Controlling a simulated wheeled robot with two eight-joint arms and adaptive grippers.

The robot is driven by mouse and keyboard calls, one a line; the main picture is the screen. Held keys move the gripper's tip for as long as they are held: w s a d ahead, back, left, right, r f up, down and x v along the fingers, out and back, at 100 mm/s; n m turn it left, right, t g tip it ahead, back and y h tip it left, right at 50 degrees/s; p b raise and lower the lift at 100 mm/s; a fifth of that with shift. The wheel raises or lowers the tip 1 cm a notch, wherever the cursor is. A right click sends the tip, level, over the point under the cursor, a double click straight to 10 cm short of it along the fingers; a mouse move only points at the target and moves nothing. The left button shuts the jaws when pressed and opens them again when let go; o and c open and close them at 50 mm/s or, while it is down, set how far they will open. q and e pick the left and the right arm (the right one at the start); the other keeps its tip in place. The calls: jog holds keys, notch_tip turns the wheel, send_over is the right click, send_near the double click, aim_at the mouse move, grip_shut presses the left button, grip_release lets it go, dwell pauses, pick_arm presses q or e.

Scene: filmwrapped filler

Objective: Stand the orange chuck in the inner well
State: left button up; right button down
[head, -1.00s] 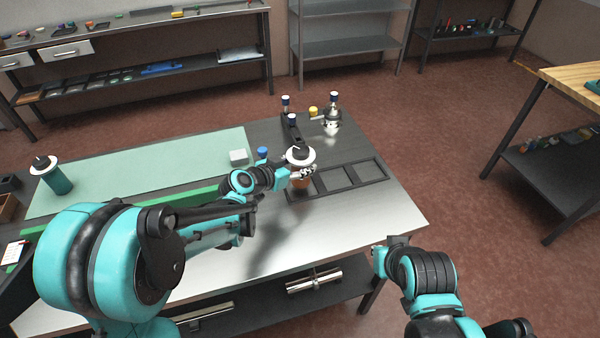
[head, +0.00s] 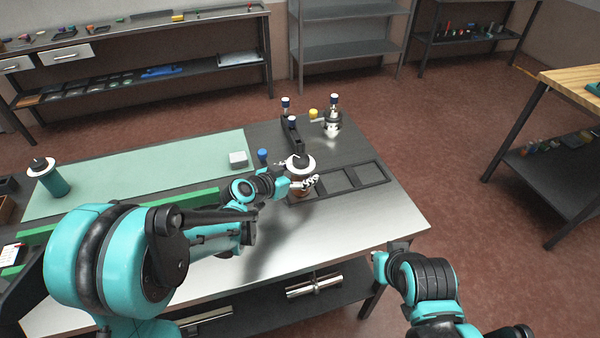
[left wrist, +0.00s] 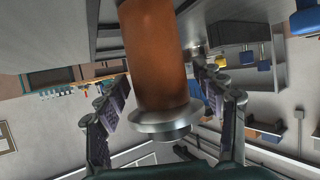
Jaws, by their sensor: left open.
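The orange chuck (head: 303,191) has an orange body, a pale flange and a black top. It stands upright at the left end of the black three-well tray (head: 387,172), over or in the left well; its foot is hidden by my gripper. In the left wrist view the orange chuck (left wrist: 152,55) shows upside down with its silver flange. My left gripper (head: 306,184) is open around it. Its two fingers (left wrist: 168,112) lie on either side, with gaps visible beside the body. My right arm's end (head: 382,262) is beyond the table's front right edge; its fingers are unclear.
The middle and right wells are empty. Behind the tray are a dark rack with blue-and-white knobs (head: 292,121), a silver part (head: 332,124) and a yellow knob (head: 313,113). The table's right front is bare.

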pick_arm(q)
jog(key=s+a+r+n+g+y+p, duration=0.1)
jog(key=s+a+n+y, duration=0.1)
jog(key=s+a, duration=0.4)
jog(key=s+a+r+n+g+y+p, duration=0.1)
jog(key=s+a, duration=0.4)
jog(key=s, duration=0.7)
jog(key=s+a+r+n+g+y+p, duration=0.1)
jog(key=s+a+r+n+y, duration=0.2)
jog(key=s, duration=0.7)
jog(key=a+n+y, duration=0.1)
jog(key=a+y, duration=0.1)
jog(key=a, duration=0.1)
jog(key=shift+a+n, duration=0.3)
jog(key=shift+n, duration=0.1)
jog(key=shift+r, duration=0.1)
